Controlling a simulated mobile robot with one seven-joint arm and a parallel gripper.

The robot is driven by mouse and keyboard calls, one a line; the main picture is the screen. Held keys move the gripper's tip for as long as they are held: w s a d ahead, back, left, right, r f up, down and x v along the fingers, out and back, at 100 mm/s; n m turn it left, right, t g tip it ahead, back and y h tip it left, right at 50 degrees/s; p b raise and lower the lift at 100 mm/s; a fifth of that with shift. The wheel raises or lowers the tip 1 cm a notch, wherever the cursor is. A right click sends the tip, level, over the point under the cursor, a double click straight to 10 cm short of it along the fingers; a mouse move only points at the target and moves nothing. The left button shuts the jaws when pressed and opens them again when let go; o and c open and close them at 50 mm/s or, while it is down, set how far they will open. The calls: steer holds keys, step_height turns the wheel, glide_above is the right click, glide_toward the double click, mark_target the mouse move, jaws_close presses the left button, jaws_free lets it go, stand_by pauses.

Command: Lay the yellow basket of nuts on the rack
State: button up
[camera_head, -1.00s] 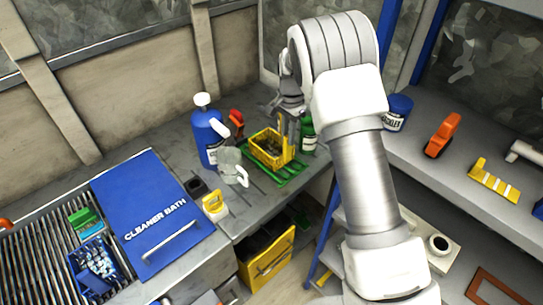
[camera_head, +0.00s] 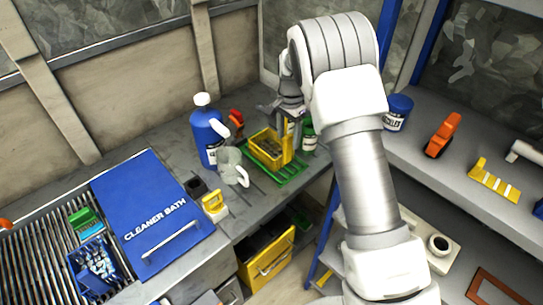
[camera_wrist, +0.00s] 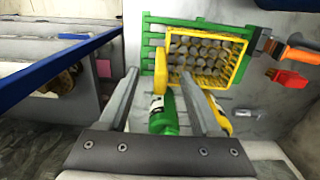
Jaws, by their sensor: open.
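The yellow basket (camera_head: 266,150), filled with grey nuts, sits on the green slatted rack (camera_head: 284,178) on the grey bench. In the wrist view the basket (camera_wrist: 206,88) lies over the rack's slats (camera_wrist: 152,42), inside its outline, with its yellow handle tab toward me. My gripper (camera_head: 284,112) is just behind and above the basket. In the wrist view my gripper (camera_wrist: 161,78) is open, its two fingers apart and on nothing. The handle tab shows between the fingertips, apart from them as far as I can tell.
A green bottle (camera_head: 309,137) stands close right of the rack, a blue bottle (camera_head: 206,136) and a grey-green jug (camera_head: 231,166) to its left. The blue cleaner bath lid (camera_head: 150,210) is at the left.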

steer(key=o, duration=0.3)
steer(key=shift+r+p, duration=2.2)
steer(key=shift+r, duration=1.35)
steer(key=shift+s+d, duration=0.1)
